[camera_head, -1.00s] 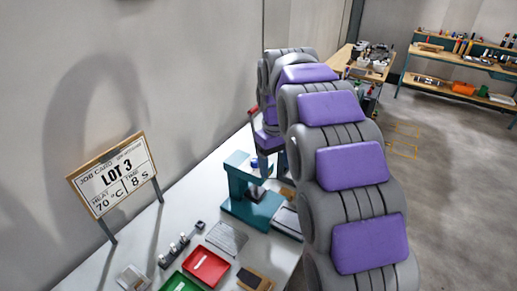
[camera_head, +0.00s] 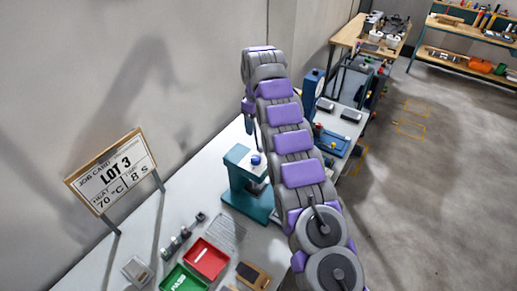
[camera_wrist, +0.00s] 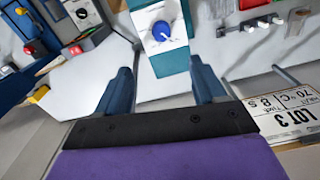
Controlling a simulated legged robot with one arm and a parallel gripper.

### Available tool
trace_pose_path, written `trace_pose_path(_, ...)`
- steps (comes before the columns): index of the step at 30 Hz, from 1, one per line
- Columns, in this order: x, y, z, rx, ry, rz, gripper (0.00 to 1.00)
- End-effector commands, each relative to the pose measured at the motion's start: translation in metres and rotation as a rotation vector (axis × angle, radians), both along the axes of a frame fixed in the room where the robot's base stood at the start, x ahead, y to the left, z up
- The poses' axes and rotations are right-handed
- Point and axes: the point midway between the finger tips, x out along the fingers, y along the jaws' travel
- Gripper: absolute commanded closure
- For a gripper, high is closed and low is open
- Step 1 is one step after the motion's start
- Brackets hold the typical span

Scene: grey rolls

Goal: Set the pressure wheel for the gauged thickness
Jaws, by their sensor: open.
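A teal press (camera_head: 247,193) stands on the white bench. A blue knob (camera_head: 256,160) sits on its pale top and may be the pressure wheel. In the wrist view the blue knob (camera_wrist: 161,32) lies beyond my fingertips, near the middle, on the press's white top plate. My gripper (camera_head: 249,124) hangs above the press, pointing down. In the wrist view my gripper (camera_wrist: 165,80) has its two dark blue fingers wide apart with nothing between them. The job card (camera_head: 113,172) reads LOT 3, 70 °C, 8 S. No thickness reading is legible.
A red tray (camera_head: 206,259) and a green tray (camera_head: 183,280) lie at the bench front, with a grey ribbed plate (camera_head: 228,232) behind. A blue machine (camera_head: 312,92) stands farther along the bench. A grey wall runs along the left. Open floor (camera_head: 430,200) lies right.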

Motion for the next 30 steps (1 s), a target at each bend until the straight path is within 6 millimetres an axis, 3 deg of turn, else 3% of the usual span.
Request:
trace_pose_path(8,0.003,0.003,-0.016,-0.002,-0.004,0.007,0.30)
trace_pose_path(26,0.001,0.001,-0.083,0.001,0.001,0.007,0.30)
trace_pose_path(30,-0.001,0.003,-0.106,-0.001,0.005,0.008,0.30)
